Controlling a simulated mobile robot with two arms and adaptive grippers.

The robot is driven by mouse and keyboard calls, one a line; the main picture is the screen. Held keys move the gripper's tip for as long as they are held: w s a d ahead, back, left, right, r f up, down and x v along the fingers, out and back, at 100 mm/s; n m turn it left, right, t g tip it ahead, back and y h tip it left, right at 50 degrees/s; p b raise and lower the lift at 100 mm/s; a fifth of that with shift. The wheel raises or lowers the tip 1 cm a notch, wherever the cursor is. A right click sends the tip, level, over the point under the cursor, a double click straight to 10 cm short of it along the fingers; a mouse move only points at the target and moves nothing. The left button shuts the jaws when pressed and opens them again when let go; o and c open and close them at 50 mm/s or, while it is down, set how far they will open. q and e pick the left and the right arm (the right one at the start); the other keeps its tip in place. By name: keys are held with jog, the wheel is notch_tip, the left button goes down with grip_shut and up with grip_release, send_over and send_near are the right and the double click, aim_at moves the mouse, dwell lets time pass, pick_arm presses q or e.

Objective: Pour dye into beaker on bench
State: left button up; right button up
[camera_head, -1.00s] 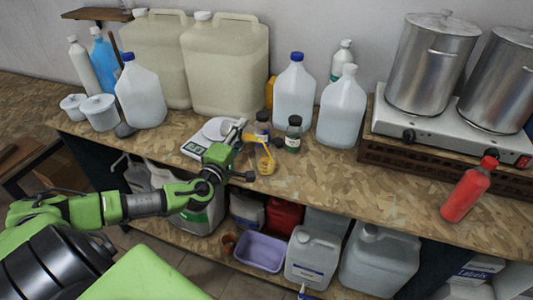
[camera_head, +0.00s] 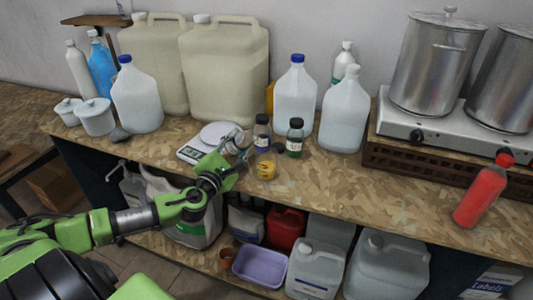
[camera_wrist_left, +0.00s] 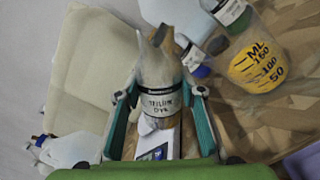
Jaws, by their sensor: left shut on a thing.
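My left gripper (camera_head: 238,148) is shut on a small clear jar labelled as a dye, held tilted above the bench's front part. In the left wrist view the dye jar (camera_wrist_left: 158,103) sits between the teal fingers, its mouth end pointing away from the palm; the label's first word is hard to read. The clear beaker (camera_head: 265,169) stands on the bench just right of the gripper, with yellow low inside it. In the left wrist view the beaker (camera_wrist_left: 258,63) shows ML marks over yellow. The jar and beaker look apart. My right gripper is out of view.
A dark-capped bottle with a blue label (camera_head: 262,132) and one with a green label (camera_head: 295,138) stand close behind the beaker. A white scale (camera_head: 219,134) lies behind the gripper. A red bottle (camera_head: 482,192) stands far right. The bench (camera_head: 345,185) right of the beaker is clear.

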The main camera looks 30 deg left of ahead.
aim_at(229, 152)
pick_arm(q)
notch_tip(229, 152, up, 2)
jog(key=shift+d+r+n+p, duration=0.1)
jog(key=shift+r+n+p, duration=0.15)
jog(key=shift+n+p, duration=0.25)
jog(key=shift+f+n, duration=0.15)
jog(key=shift+n, duration=0.35)
jog(key=f+n+b, duration=0.1)
jog(key=f+b, duration=0.2)
jog(key=f+n+b, duration=0.1)
jog(key=f+b, duration=0.1)
jog(key=shift+a+n, duration=0.3)
jog(key=shift+a, duration=0.05)
jog(key=shift+a+r+n, duration=0.2)
jog(key=shift+n, duration=0.4)
jog(key=n, duration=0.1)
jog(key=a+n, duration=0.1)
jog(key=n, duration=0.2)
jog(key=shift+s+a+f+b, duration=0.1)
jog(key=shift+s+a+b, duration=0.05)
jog(key=shift+s+b, duration=0.15)
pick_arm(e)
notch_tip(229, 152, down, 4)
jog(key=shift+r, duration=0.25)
